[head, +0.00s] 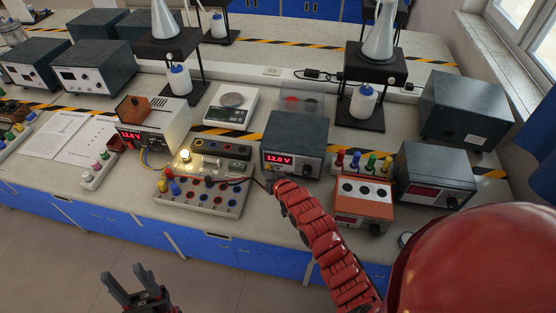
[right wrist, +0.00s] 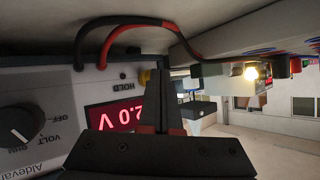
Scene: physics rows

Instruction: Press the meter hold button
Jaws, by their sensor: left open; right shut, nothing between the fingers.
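The meter (head: 293,134) is a dark box with a red display reading 12.0 V. In the right wrist view the meter (right wrist: 40,90) is upside down, with a dial, a HOLD label and a small yellow button-like part (right wrist: 145,76) beside the label. My right gripper (head: 271,184) is shut and empty, close in front of the meter's lower left front. In the right wrist view its fingertips (right wrist: 161,76) are right beside the yellow part and overlap the display; I cannot tell whether they touch. My left gripper (head: 130,281) is open and empty, off the bench's front.
A circuit board (head: 205,190) with a lit bulb (head: 185,155) stands left of the meter. Red and black leads (right wrist: 125,22) run from the meter's front. An orange box (head: 362,204) is to the right. A power supply (head: 150,130) and a scale (head: 231,106) stand behind.

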